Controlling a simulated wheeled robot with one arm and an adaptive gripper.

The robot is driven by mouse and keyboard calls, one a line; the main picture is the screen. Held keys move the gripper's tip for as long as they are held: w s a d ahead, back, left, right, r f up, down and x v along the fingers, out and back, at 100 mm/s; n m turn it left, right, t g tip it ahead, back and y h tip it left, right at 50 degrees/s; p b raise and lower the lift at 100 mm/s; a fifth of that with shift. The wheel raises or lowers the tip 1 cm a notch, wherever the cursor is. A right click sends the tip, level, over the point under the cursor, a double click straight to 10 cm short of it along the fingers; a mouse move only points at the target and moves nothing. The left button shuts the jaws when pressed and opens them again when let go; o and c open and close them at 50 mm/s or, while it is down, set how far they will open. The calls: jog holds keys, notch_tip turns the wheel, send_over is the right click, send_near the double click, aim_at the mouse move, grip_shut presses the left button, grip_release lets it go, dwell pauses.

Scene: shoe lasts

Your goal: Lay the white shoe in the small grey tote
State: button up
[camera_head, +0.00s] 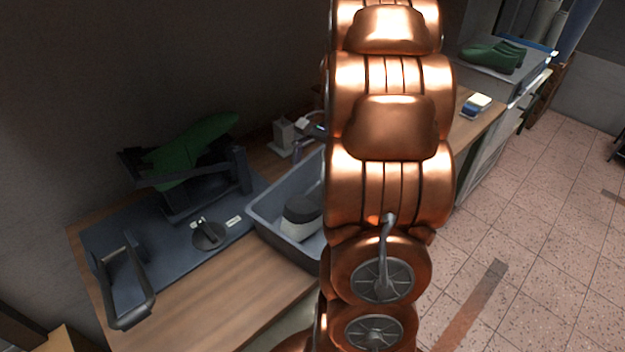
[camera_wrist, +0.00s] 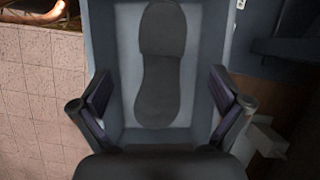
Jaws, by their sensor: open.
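The small grey tote (camera_head: 282,242) stands on the wooden bench, partly hidden by my arm in the head view. Inside it lies the white shoe (camera_head: 300,228), with a dark part on top and white below. In the wrist view the tote (camera_wrist: 103,40) fills the middle, and the shoe's dark sole-shaped face (camera_wrist: 160,75) points up at the camera. My gripper (camera_wrist: 160,90) is open, its fingers apart on either side of the shoe, with nothing held between them. The gripper is hidden behind my arm in the head view.
A dark mat (camera_head: 175,245) left of the tote carries a black stand with a green shoe form (camera_head: 195,145) and a handled frame (camera_head: 125,290). Green shoes (camera_head: 492,56) sit on a far grey surface. The bench front is clear.

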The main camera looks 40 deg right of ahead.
jog(key=v, duration=0.8)
jog(key=shift+r, duration=0.15)
dwell(0.5)
jog(key=s+a+f+n+g+h, duration=0.15)
jog(key=a+n, duration=0.25)
jog(key=a, duration=0.5)
jog(key=s+a+n+h, duration=0.1)
jog(key=s+a+n, duration=0.2)
jog(key=a, duration=0.5)
jog(key=s+a+f+n+h, duration=0.1)
jog(key=s+a+f+n, duration=0.2)
jog(key=s, duration=0.3)
jog(key=s+a+f+n+h, duration=0.1)
jog(key=s+a+f+n, duration=0.3)
jog(key=s+a+n, duration=0.1)
jog(key=shift+s+a+n, duration=0.4)
jog(key=shift+s, duration=0.35)
jog(key=shift+f, duration=0.1)
dwell(0.9)
